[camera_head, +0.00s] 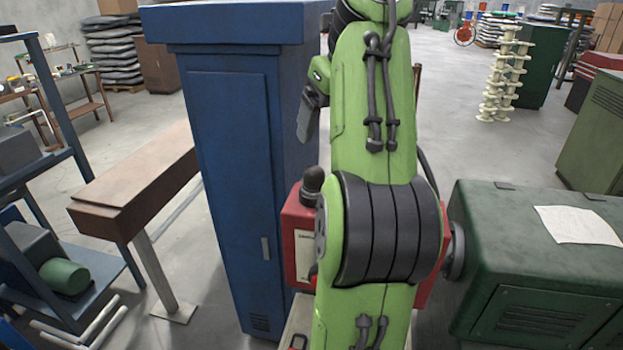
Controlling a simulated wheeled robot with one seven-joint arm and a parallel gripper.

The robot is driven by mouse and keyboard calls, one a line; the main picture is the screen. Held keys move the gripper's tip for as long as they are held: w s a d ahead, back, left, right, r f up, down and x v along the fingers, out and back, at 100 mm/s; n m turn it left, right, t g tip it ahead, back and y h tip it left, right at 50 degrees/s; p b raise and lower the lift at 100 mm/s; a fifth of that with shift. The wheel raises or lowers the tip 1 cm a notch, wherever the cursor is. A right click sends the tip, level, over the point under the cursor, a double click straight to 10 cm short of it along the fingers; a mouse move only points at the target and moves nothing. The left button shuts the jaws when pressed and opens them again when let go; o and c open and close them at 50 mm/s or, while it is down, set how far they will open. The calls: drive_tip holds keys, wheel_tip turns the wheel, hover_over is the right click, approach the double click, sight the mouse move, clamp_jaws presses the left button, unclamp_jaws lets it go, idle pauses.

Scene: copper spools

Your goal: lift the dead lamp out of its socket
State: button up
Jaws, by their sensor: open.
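A dark, unlit lamp (313,180) with a rounded top stands upright on a red box (298,235) with a pale label, just right of the blue cabinet. The lamp's socket cannot be made out. My green arm covers most of the red box and the right edge of the lamp. Part of my gripper (306,120) shows at the left side of the arm, pointing down, above the lamp and apart from it in the picture. It is open, with nothing seen in it. The arm hides the rest of it.
A tall blue cabinet (228,190) stands close on the left of the red box. A green machine (545,260) with a paper sheet (577,225) stands at right. A brown bench (140,180) and a blue rack (95,278) are at left. Open floor lies behind, around pale stacked spools (503,75).

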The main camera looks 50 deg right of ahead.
sight(316, 170)
drive_tip(key=x, duration=0.3)
drive_tip(key=b+x, duration=0.1)
drive_tip(key=x, duration=0.2)
drive_tip(key=b+x, duration=0.1)
drive_tip(key=x, duration=0.2)
drive_tip(key=shift+d+f, duration=0.1)
drive_tip(key=shift+d, duration=0.3)
drive_tip(key=shift+a+f, duration=0.1)
drive_tip(key=shift+f, duration=0.25)
drive_tip(key=b+x, duration=0.1)
drive_tip(key=x, duration=0.3)
drive_tip(key=shift+w+f, duration=0.2)
drive_tip(key=shift+f, duration=0.05)
drive_tip(key=shift+c, duration=0.9)
drive_tip(key=c, duration=1)
